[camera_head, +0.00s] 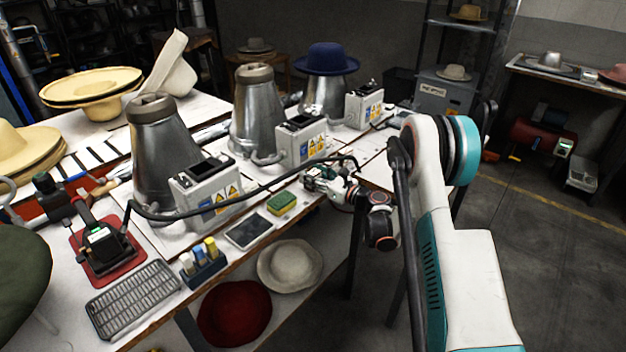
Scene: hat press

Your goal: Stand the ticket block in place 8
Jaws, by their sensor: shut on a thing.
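My gripper (318,180) is low over the front edge of the workbench, at the right end of the arm's reach beside the green and yellow sponge. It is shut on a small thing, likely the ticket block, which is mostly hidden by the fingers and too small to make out. I see no other ticket block on the bench. Place 8 cannot be told apart; no number is readable at this size.
The sponge (281,203), a dark tablet (248,233), a holder with coloured sticks (205,272) and a wire rack (133,298) line the front edge. Metal cones (163,150) and grey control boxes (206,190) stand behind. A black cable (245,188) crosses the bench.

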